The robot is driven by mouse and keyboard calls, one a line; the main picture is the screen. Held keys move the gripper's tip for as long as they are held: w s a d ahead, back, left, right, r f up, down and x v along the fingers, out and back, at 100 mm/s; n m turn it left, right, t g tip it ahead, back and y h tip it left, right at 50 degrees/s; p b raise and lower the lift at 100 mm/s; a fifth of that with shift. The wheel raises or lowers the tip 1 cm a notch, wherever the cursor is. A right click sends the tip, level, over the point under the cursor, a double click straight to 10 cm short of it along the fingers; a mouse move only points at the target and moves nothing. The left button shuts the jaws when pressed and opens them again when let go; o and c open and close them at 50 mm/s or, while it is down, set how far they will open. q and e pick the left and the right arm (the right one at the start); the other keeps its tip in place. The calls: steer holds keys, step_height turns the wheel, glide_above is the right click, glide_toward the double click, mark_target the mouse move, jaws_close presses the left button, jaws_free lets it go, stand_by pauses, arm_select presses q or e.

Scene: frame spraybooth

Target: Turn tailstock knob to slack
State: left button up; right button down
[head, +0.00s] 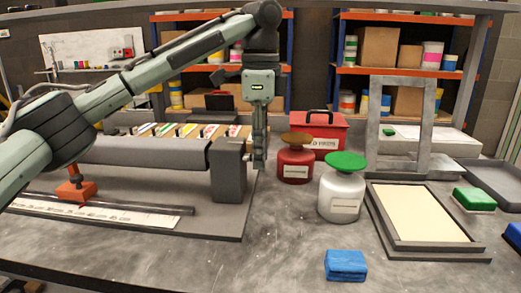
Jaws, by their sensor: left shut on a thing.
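A grey roller (150,154) lies across a flat bed at left. Its right end meets a dark upright block, the tailstock (229,172). My left arm reaches over from the left, and my left gripper (259,160) points straight down at the right side of this block. It is shut on the small tailstock knob there; the fingers mostly hide the knob, so its turn position cannot be read. My right gripper is not in view.
A red can (296,163) with a brown top and a white can (341,194) with a green top stand just right of my gripper. A red toolbox (325,130) is behind.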

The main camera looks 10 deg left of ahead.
arm_select(q)
steer(key=shift+t, duration=0.3)
jaws_close()
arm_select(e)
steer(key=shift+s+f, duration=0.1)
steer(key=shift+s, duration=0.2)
arm_select(q)
steer(key=t, duration=0.3)
steer(key=shift+s+f+t, duration=0.1)
steer(key=shift+s+t, duration=0.25)
steer(key=shift+t, duration=0.35)
steer(key=shift+s+d+t+b, duration=0.15)
steer(key=shift+t+b, duration=0.15)
steer(key=shift+t, duration=0.8)
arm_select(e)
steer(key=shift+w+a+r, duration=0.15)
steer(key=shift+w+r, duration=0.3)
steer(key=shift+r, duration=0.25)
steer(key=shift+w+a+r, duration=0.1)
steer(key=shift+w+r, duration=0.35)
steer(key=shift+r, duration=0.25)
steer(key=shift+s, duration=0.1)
arm_select(q)
steer(key=o, duration=1.1)
jaws_free()
steer(key=v, duration=1.2)
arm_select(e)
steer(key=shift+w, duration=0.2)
